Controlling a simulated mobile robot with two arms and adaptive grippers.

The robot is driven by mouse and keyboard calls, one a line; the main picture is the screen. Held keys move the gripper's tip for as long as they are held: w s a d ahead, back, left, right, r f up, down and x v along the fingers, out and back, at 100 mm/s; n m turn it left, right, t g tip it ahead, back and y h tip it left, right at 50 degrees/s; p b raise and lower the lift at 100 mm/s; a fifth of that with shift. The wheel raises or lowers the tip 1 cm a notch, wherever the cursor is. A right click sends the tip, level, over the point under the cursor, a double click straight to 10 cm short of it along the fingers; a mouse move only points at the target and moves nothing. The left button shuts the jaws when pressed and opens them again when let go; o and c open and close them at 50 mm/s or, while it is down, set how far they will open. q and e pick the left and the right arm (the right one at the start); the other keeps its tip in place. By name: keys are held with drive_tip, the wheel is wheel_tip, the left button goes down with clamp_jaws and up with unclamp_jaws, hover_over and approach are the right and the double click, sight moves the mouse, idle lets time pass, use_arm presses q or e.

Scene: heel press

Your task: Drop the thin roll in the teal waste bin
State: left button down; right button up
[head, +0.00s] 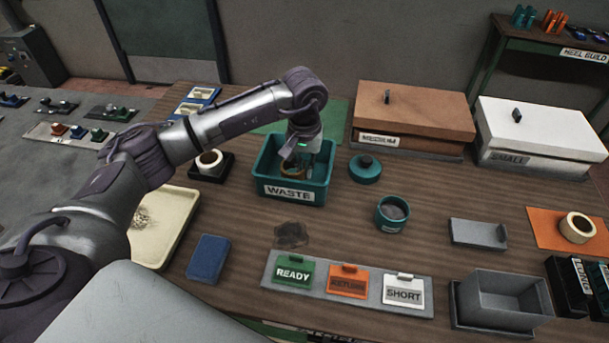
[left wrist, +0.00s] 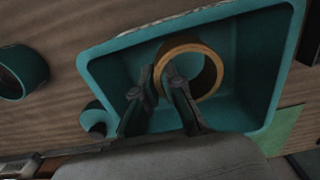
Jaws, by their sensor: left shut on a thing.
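The teal waste bin (head: 289,193), labelled WASTE, stands near the middle of the wooden table. My left gripper (head: 301,154) reaches down into it from above. It is shut on the rim of a thin tan roll (head: 292,168). In the left wrist view the roll (left wrist: 190,44) is a ring inside the bin's walls (left wrist: 285,65), with the left gripper's fingers (left wrist: 160,76) pinching its near-left side. I cannot tell whether the roll touches the bin floor. My right gripper is not in view.
A pale roll (head: 210,159) sits on a black holder left of the bin; another (head: 577,228) lies on an orange mat at right. A teal jar (head: 392,213) and its lid (head: 365,168) stand right of the bin. Brown (head: 415,112) and white (head: 530,125) boxes stand behind.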

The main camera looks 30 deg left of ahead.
use_arm(q)
wheel_tip(320, 180, down, 4)
drive_tip(key=shift+f+p, duration=0.1)
drive_tip(key=shift+p, duration=0.5)
drive_tip(key=shift+f+b, duration=0.2)
drive_tip(key=shift+b, duration=0.2)
drive_tip(key=c, duration=1.3)
unclamp_jaws()
drive_tip(key=shift+r, duration=0.1)
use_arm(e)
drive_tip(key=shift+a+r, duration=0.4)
